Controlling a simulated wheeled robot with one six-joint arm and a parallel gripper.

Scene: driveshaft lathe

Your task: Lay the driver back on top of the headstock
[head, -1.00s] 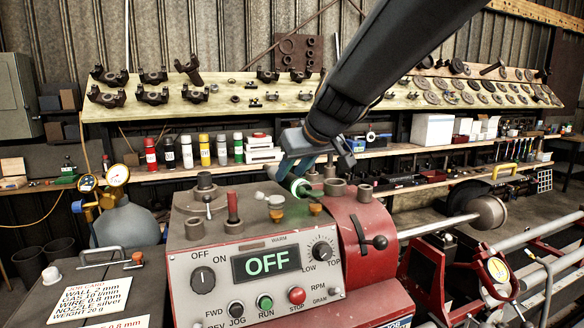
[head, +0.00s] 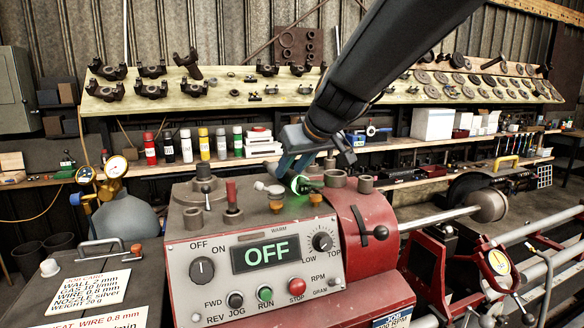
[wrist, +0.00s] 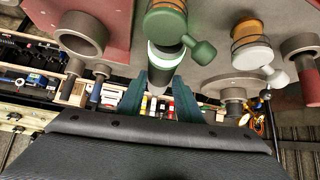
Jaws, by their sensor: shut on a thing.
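The headstock (head: 185,228) is a red and grey box with an OFF display, below my gripper in the head view. My gripper (head: 290,165) is over the rear of its top. In the wrist view my gripper's teal fingers (wrist: 159,92) are shut on the driver (wrist: 164,58), a pale and dark cylinder with a whitish ring. Much of the driver is hidden by the fingers and the fitting. I cannot tell whether it touches the headstock.
The headstock top carries a green-capped amber fitting (wrist: 168,22), a pale-capped amber fitting (wrist: 250,45), a red-handled lever (head: 232,196) and grey collars (head: 335,179). A bar (head: 440,218) runs right to a round end. A shelf with bottles (head: 186,146) stands behind.

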